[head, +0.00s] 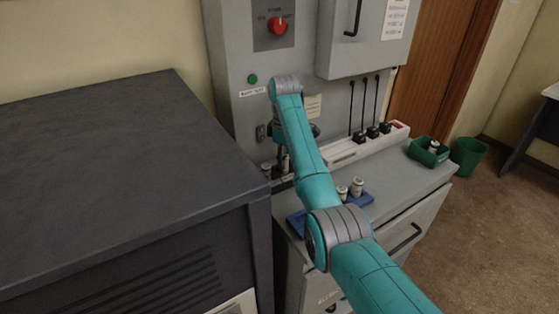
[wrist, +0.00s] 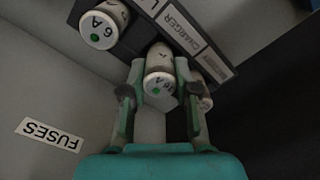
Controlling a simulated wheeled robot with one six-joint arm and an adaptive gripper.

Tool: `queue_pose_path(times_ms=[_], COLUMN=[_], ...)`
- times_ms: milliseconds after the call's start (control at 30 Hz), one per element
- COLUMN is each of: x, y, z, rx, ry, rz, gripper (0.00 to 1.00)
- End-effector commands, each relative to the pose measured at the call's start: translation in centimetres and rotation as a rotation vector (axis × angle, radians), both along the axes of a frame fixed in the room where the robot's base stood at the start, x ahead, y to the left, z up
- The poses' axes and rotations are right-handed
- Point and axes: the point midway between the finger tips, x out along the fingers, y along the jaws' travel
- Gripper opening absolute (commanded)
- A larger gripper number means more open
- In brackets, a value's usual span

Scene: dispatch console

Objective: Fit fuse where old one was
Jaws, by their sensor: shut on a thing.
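In the wrist view my gripper (wrist: 158,95) is shut on a pale fuse (wrist: 160,62) with a green dot on its end cap. The fuse is at the dark labelled strip (wrist: 215,65), by the "CHARGER" label; I cannot tell how deep it sits. A similar fuse marked 6A (wrist: 98,30) stands on the strip to the left. Another one (wrist: 204,102) shows partly behind the right finger. In the head view my arm mostly hides the gripper at the grey cabinet (head: 235,60).
A blue tray (head: 297,224) on the counter holds fuses (head: 357,187), partly behind my arm. A green bin (head: 415,152) with a fuse (head: 433,147) stands at the right. A dark cabinet (head: 120,150) fills the left.

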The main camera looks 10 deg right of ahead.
Motion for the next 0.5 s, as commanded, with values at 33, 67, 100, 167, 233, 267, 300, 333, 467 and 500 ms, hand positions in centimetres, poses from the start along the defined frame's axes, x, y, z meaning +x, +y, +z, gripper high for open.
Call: queue_pose_path(times_ms=[33,67,100,167,233,267,300,333,467,500], x=[-0.06,-0.05,-0.04,-0.02,-0.02,-0.02,-0.02,-0.02,-0.03,-0.02], y=[-0.29,-0.39,-0.47,-0.47,-0.45,-0.45,-0.44,-0.44,-0.43,-0.42], z=[-0.60,-0.80,-0.96,-0.99,-0.96,-0.96,-0.97,-0.99,-1.30,-1.26], rx=[0.000,0.000,0.000,0.000,0.000,0.000,0.000,0.000,0.000,0.000], ry=[0.001,0.000,-0.001,-0.002,-0.002,-0.002,-0.002,-0.002,-0.001,-0.001], rz=[-0.001,-0.001,0.000,0.000,0.000,0.000,0.000,0.000,0.000,0.001], gripper=[0.00,0.00,0.00,0.00,0.00,0.00,0.00,0.00,0.00,0.40])
